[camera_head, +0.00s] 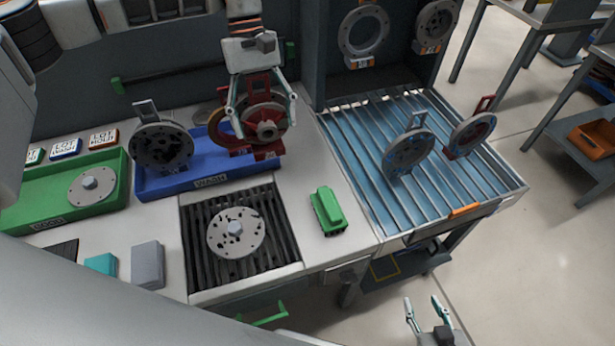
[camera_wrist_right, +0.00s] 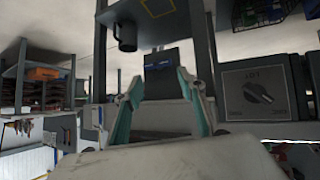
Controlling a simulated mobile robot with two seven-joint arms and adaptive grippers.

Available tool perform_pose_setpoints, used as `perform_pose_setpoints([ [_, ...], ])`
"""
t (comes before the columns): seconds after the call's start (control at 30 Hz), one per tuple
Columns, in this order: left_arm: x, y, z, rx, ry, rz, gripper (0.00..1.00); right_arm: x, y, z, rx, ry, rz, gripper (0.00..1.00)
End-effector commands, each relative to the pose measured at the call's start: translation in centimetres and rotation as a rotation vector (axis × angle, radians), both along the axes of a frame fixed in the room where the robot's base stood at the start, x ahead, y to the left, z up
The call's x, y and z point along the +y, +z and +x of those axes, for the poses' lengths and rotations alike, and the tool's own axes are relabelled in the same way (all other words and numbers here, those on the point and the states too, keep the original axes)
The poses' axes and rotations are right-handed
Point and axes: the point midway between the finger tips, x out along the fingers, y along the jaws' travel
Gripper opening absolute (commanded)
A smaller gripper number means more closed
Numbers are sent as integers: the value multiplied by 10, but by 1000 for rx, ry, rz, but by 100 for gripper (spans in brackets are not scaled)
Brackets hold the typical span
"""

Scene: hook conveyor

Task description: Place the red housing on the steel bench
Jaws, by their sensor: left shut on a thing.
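The red housing (camera_head: 268,152), with a round hub and flat feet, is upright at the blue wash tray's right end in the head view. My left gripper (camera_head: 262,103) comes down from above and is shut on its upper part, hiding some of it. I cannot tell whether its feet touch the tray. A slatted metal bench (camera_head: 350,150) with a bluish surface stands to the right. My right gripper (camera_head: 424,308) is open and empty, low at the right; its teal fingers also show apart in the right wrist view (camera_wrist_right: 160,88).
The blue tray (camera_head: 212,182) also holds a dark round housing (camera_head: 162,145). Two upright round housings (camera_head: 410,150) (camera_head: 472,130) stand on the slatted bench, whose left part is clear. A green block (camera_head: 327,211) lies between a dark grate (camera_head: 270,262) and the slatted bench.

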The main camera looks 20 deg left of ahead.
Motion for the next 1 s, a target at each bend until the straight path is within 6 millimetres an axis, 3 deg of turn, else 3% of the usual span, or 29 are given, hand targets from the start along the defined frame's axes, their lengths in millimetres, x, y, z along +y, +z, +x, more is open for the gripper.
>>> perform_pose_setpoints([
  [0.4,-17,24,55,-2,626,-8,14,-2,-5,7,-28,17,-8,40],
  [1.0,-32,61,117,-3,1410,-8,14,10,-21,6,-30,27,9,40],
])
